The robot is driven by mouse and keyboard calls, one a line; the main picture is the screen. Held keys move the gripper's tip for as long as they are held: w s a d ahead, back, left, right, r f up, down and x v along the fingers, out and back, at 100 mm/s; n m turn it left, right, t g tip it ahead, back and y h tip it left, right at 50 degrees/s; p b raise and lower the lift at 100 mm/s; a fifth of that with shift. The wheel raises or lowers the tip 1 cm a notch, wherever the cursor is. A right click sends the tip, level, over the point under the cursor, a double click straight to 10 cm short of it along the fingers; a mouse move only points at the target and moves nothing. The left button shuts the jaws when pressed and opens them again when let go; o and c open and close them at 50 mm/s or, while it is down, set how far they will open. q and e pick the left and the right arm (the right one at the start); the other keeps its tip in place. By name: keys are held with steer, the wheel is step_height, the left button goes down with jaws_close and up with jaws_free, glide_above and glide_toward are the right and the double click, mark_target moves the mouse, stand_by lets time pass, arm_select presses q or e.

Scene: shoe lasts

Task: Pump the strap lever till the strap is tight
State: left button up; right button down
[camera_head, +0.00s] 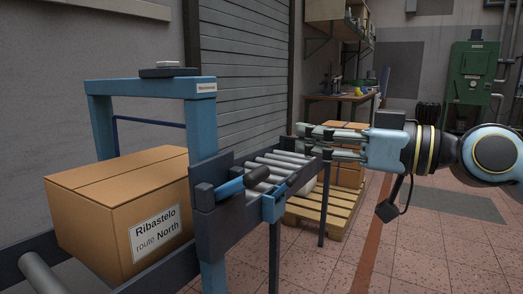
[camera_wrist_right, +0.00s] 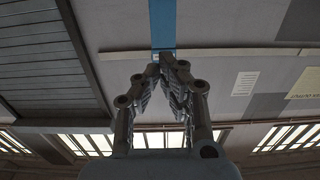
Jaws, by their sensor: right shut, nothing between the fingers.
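A blue lever (camera_head: 230,188) with a black grip (camera_head: 257,174) sticks out from the dark side plate of the blue frame on the roller conveyor. A second blue part (camera_head: 272,207) with a dark handle (camera_head: 291,181) sits just right of it. I cannot tell which one is the strap lever. No strap can be made out clearly. My right gripper (camera_head: 303,137) is shut and empty, above and right of both handles, apart from them in the picture. Its fingertips (camera_wrist_right: 167,62) meet in the wrist view. My left gripper is not in view.
A brown carton (camera_head: 120,188) labelled "Ribastelo route North" sits at the blue frame (camera_head: 150,86). Rollers (camera_head: 285,163) run behind the handles. A pallet (camera_head: 325,211) with cartons stands on the floor beyond. Open floor (camera_head: 430,250) lies at the right.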

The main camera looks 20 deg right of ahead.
steer(key=shift+w, duration=0.1)
steer(key=b, duration=0.1)
glide_above(263, 171)
steer(key=x, duration=0.2)
steer(key=shift+f, duration=0.1)
steer(key=f, duration=0.1)
steer(key=s+d+f+b, duration=0.1)
steer(key=f, duration=0.1)
steer(key=shift+s, duration=0.15)
steer(key=shift+s+f, duration=0.15)
steer(key=shift+f, duration=0.25)
steer(key=shift+d, duration=0.1)
steer(key=shift+b, duration=0.3)
